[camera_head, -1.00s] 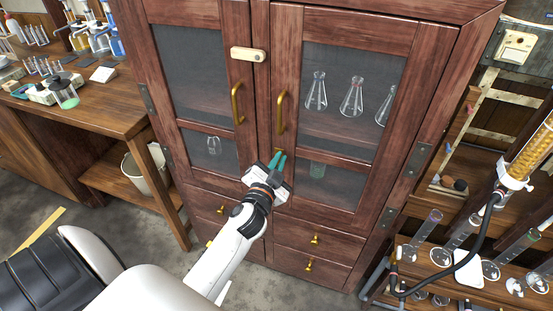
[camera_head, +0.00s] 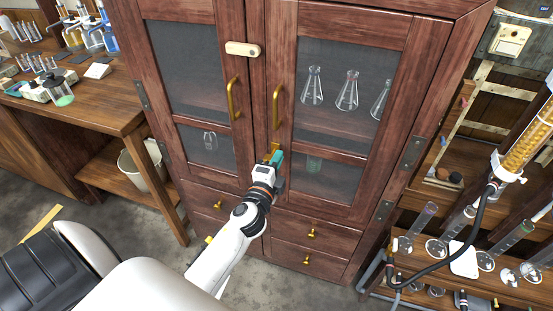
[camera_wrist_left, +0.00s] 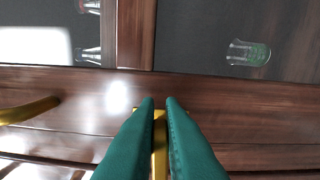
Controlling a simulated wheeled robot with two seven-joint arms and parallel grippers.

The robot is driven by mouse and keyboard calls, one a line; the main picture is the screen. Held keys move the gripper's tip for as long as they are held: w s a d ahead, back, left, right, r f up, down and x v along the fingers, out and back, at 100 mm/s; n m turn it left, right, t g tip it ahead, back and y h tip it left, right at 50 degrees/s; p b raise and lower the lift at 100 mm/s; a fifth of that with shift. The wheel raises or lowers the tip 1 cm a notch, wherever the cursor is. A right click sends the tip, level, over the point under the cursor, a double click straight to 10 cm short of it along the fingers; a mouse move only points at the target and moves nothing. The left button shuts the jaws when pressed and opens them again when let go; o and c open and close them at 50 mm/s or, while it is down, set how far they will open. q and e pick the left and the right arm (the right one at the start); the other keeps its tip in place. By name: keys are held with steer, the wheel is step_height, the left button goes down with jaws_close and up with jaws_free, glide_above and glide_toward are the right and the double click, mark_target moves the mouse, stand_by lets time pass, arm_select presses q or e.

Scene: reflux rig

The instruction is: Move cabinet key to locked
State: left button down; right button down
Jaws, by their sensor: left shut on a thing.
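The wooden cabinet (camera_head: 330,152) has two glazed doors, both closed. The brass cabinet key (camera_head: 274,148) sits at the inner edge of the right door, below its handle; its tip is partly hidden by my gripper. My left gripper (camera_head: 276,157) reaches up to it from below. In the left wrist view, the green fingers (camera_wrist_left: 160,103) are shut on the key (camera_wrist_left: 159,150), which shows as a gold strip between them. The key's exact turn is hard to read. My right gripper is not in view.
Brass handles (camera_head: 278,106) stand out just above the key. A cream latch plate (camera_head: 242,49) bridges the doors higher up. A workbench (camera_head: 100,121) stands at the left, and a rack with glassware (camera_head: 470,245) stands close at the right.

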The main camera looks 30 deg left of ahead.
arm_select(q)
steer(key=shift+f+m, duration=0.1)
steer(key=shift+m, duration=0.3)
steer(key=c, duration=1.5)
jaws_free()
steer(key=shift+c, duration=0.2)
steer(key=b+v, duration=0.2)
steer(key=v, duration=1)
